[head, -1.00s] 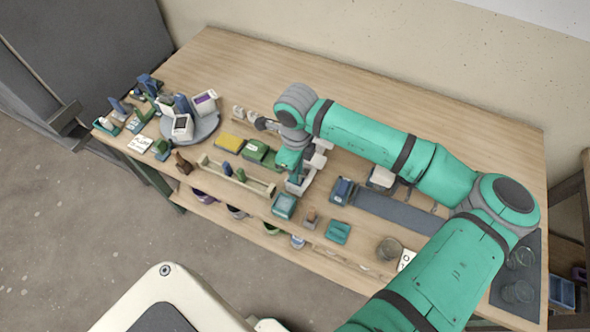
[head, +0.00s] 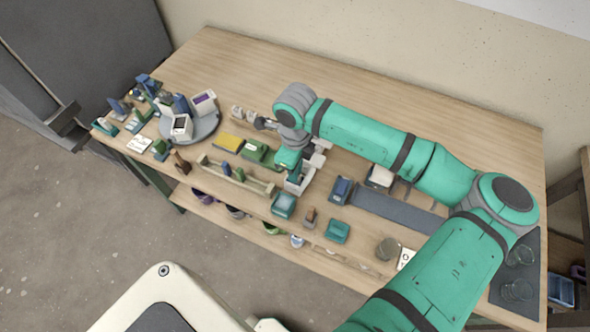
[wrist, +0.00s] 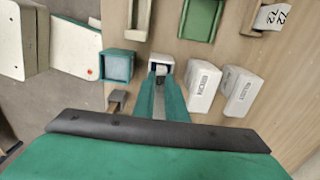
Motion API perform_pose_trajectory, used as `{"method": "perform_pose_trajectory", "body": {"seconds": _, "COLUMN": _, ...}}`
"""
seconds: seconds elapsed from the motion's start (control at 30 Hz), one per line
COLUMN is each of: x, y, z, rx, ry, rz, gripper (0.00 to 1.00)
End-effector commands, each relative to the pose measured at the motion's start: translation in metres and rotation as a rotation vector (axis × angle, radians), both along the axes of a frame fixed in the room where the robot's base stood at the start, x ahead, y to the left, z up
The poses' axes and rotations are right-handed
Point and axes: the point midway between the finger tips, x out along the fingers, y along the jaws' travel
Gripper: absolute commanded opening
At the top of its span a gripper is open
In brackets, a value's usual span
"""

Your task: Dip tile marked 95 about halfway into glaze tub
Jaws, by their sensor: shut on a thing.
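My gripper (head: 293,176) is low over a small white tub (head: 305,184) near the table's front edge. In the wrist view my gripper (wrist: 160,72) has its teal fingers close together at the white tub (wrist: 161,58), with a small dark thing (wrist: 160,69) between their tips. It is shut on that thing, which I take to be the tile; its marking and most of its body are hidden. I cannot tell how deep it sits in the tub. Part of the tub is hidden by the fingers.
A teal tub (wrist: 117,66) stands to the left of the fingers, and two labelled white containers (wrist: 203,86) stand close on the right. A green tray (wrist: 202,18) lies beyond. A round grey stand (head: 203,133) holds white and blue items. The table's back is clear.

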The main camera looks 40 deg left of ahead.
Motion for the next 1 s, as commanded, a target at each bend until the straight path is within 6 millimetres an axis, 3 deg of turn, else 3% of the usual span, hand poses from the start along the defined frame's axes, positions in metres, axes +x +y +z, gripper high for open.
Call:
{"method": "perform_pose_trajectory", "body": {"seconds": 0.43, "x": 0.0, "y": 0.0, "z": 0.001, "rx": 0.0, "ry": -0.001, "rz": -0.001, "gripper": 0.0}}
{"method": "perform_pose_trajectory", "body": {"seconds": 1.0, "x": 0.001, "y": -0.001, "z": 0.03, "rx": 0.0, "ry": -0.001, "rz": -0.002, "gripper": 0.0}}
